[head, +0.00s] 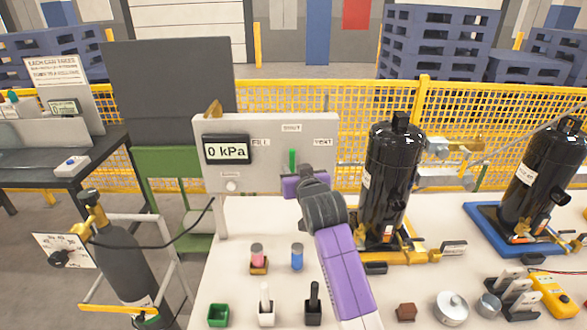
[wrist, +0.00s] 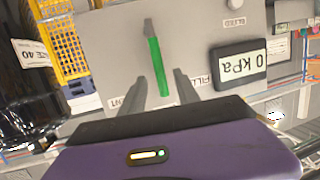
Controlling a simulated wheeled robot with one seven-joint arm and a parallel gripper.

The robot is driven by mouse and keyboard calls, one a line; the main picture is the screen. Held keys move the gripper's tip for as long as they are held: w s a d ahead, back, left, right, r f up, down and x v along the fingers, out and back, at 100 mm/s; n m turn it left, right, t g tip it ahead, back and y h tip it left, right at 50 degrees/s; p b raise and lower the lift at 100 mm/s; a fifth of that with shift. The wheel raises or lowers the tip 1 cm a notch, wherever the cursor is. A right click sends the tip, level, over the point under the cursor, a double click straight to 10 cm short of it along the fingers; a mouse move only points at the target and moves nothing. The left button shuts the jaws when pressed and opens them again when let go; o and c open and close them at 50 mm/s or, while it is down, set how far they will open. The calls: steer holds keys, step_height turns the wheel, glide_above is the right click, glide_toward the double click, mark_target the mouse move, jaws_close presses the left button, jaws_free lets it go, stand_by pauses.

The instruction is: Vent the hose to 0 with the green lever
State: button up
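The green lever (head: 292,160) stands upright on the grey panel (head: 262,184), its green end pointing towards the "SHUT" label above it. The "FILL" label is to its left and the "VENT" label to its right. The panel's display (head: 228,149) reads 0 kPa. My gripper (wrist: 161,80) is in front of the panel. In the wrist view, which is upside down, its two fingers are apart, with the green lever (wrist: 158,67) between them. I see gaps on both sides of the lever; how deep it sits between the fingers I cannot tell. In the head view my wrist hides the fingertips.
A black compressor (head: 392,180) stands on the white table just right of my gripper. Several small parts and blocks, including a green box (head: 218,315), lie at the front. A grey gas bottle (head: 125,262) with a hose stands at the left. A yellow mesh fence runs behind.

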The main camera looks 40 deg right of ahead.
steer(key=shift+v, duration=0.9)
steer(key=shift+r, duration=0.1)
step_height(320, 180, up, 5)
steer(key=a+t, duration=0.1)
steer(key=t, duration=0.1)
steer(key=s+a+f+n+y, duration=0.1)
steer(key=s+a+f, duration=0.4)
steer(key=s, duration=1.2)
steer(key=s+a+f+n+g+y, duration=0.1)
steer(key=s+a+f, duration=0.4)
steer(key=s, duration=1.2)
steer(key=s+a+f+n+y, duration=0.2)
steer(key=s+a, duration=0.6)
steer(key=s, duration=0.9)
step_height(320, 180, down, 3)
steer(key=shift+a+n+y, duration=0.3)
steer(key=shift+y, duration=0.7)
